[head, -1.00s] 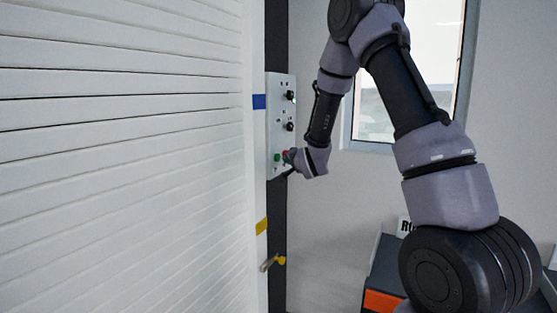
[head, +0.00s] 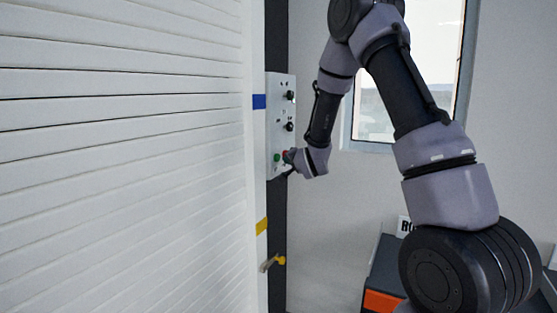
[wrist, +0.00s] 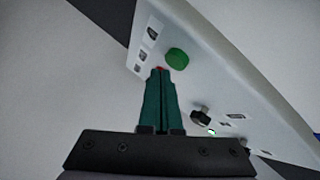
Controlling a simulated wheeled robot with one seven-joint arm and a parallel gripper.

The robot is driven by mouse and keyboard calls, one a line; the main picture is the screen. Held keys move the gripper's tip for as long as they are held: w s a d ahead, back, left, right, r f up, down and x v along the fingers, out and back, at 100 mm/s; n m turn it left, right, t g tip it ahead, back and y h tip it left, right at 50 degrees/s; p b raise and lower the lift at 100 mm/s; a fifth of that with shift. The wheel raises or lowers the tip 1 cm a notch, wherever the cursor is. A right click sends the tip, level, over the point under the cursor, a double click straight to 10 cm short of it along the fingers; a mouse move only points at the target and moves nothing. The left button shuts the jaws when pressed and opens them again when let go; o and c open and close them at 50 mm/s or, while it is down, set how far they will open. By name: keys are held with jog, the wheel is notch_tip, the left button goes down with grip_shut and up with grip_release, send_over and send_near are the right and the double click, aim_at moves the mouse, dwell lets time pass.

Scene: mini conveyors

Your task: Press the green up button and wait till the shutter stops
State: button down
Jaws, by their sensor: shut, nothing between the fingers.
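The control panel (head: 283,125) is a pale plate on a dark post beside the shutter. Its green button (head: 277,157) shows low on the panel, and it is also clear in the wrist view (wrist: 177,58). A red button (head: 285,154) sits beside it, mostly hidden behind my fingertips in the wrist view. My gripper (wrist: 160,73) is shut and empty, its teal fingertips in front of the red button and beside the green one; I cannot tell if they touch. The white slatted shutter (head: 120,150) fills the left of the head view; its lower edge is out of view.
Black knobs (head: 289,126) stick out above the buttons. A dark box with an orange front (head: 382,301) stands at lower right.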

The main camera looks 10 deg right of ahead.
jog(key=shift+w+a, duration=0.1)
jog(key=shift+w+a, duration=0.15)
jog(key=shift+a, duration=0.1)
